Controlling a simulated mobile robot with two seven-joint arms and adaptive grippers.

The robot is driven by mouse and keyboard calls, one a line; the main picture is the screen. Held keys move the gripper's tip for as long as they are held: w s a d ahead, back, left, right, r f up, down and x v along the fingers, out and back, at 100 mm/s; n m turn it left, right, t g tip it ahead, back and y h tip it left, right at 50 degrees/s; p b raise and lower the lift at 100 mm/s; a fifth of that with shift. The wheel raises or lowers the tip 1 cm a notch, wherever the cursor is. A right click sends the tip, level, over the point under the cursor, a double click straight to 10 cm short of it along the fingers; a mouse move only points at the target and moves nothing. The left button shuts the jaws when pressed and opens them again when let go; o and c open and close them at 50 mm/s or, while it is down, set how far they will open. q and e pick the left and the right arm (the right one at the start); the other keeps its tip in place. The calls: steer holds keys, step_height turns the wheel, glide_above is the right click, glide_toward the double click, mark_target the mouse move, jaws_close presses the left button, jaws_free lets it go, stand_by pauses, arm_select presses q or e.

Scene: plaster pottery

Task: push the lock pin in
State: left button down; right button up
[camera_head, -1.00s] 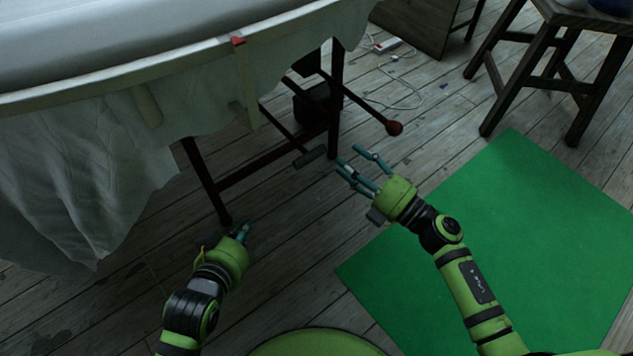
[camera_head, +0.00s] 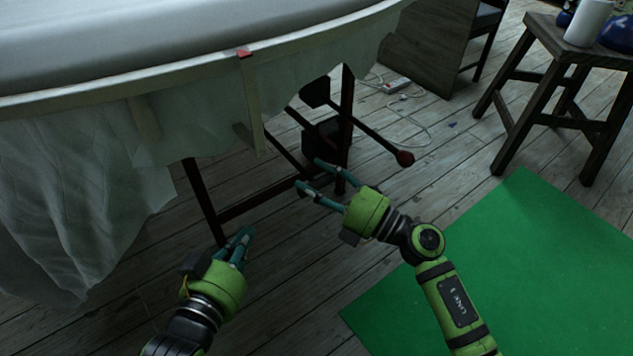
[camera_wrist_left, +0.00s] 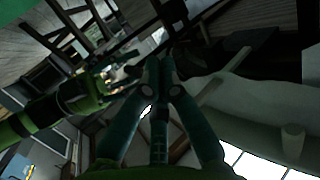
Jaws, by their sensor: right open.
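I cannot make out the lock pin for certain in either view. My left gripper (camera_head: 244,236) is lower left, by the foot of the stand's left leg. In the left wrist view its fingers (camera_wrist_left: 159,72) come together at the tips, with nothing seen between them.
The draped table (camera_head: 200,75) overhangs the stand, with a wooden strip (camera_head: 251,105) hanging from its rim. A wooden stool (camera_head: 540,90) stands at upper right. A green mat (camera_head: 500,260) lies on the plank floor. A white cable (camera_head: 418,120) lies behind the lever.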

jaws_close()
steer(key=shift+r, duration=0.1)
